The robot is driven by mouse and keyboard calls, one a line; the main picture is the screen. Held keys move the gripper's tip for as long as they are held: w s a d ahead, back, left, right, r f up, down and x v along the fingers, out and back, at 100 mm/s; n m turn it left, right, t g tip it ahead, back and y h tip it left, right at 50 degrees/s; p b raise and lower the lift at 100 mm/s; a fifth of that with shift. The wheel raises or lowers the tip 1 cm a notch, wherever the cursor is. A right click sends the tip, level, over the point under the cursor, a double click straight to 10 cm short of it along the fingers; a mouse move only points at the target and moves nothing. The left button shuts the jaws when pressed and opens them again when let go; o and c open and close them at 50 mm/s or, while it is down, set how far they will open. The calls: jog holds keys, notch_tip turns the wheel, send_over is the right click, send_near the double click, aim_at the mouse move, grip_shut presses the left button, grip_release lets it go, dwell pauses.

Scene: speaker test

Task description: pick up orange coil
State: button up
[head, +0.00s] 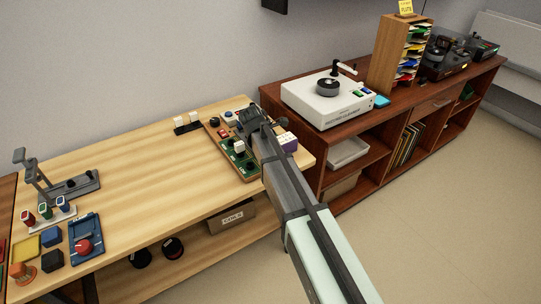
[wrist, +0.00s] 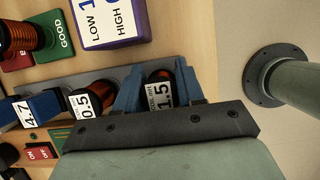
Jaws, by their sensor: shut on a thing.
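My gripper (wrist: 160,84) has its blue fingers on both sides of a coil (wrist: 160,76) with a copper-orange winding and a white label reading 1.5. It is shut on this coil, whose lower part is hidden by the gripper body. Whether the coil is clear of its rack cannot be told. A similar coil marked 0.5 (wrist: 88,103) stands to its left. In the head view my gripper (head: 250,122) is over the right end of the wooden bench, hiding the held coil.
A green board (head: 222,148) lies beside my gripper. A purple-and-white LOW/HIGH box (wrist: 108,22) and a GOOD block (wrist: 58,36) are close by. A white machine (head: 326,102) stands on the brown cabinet at right. The bench middle (head: 140,165) is clear.

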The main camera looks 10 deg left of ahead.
jog(key=c, duration=0.4)
jog(key=shift+o, duration=0.2)
jog(key=shift+r, duration=0.15)
jog(key=shift+r, duration=0.6)
notch_tip(320, 180, up, 2)
jog(key=s+d, duration=1.2)
jog(key=w+a+r+n, duration=0.1)
jog(key=w+a+r, duration=0.2)
jog(key=a, duration=0.6)
jog(key=w+a+r+n+y, duration=0.1)
jog(key=w+a+r+n, duration=0.1)
jog(key=a, duration=0.7)
notch_tip(320, 180, up, 2)
jog(key=shift+w+r+t, duration=0.1)
jog(key=shift+w+t, duration=0.2)
jog(key=shift+w, duration=0.25)
